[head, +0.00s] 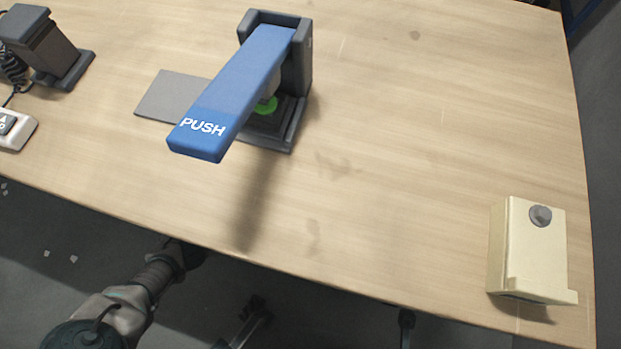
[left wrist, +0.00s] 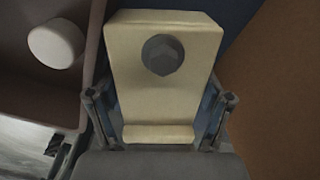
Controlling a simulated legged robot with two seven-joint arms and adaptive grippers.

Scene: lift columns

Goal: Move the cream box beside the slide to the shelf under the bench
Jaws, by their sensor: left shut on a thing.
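In the left wrist view my left gripper (left wrist: 160,105) is shut on a cream box (left wrist: 165,95). Its fingers press on both sides of the box. The box has a grey hexagonal knob on its face and a lip along its lower edge. In the head view my left arm reaches under the bench's front edge, so the gripper and the held box are hidden there. Another cream box (head: 530,255) with a grey knob stands on the bench (head: 420,170), near its right front corner. I see no clear slide or shelf. My right gripper is not in view.
A blue lever marked PUSH (head: 225,100) rises from a dark stand on the bench. A dark device (head: 45,45) and a grey switch box (head: 15,130) stand at the left. In the wrist view, a brown-walled container (left wrist: 40,105) with a white round thing (left wrist: 56,43) lies left.

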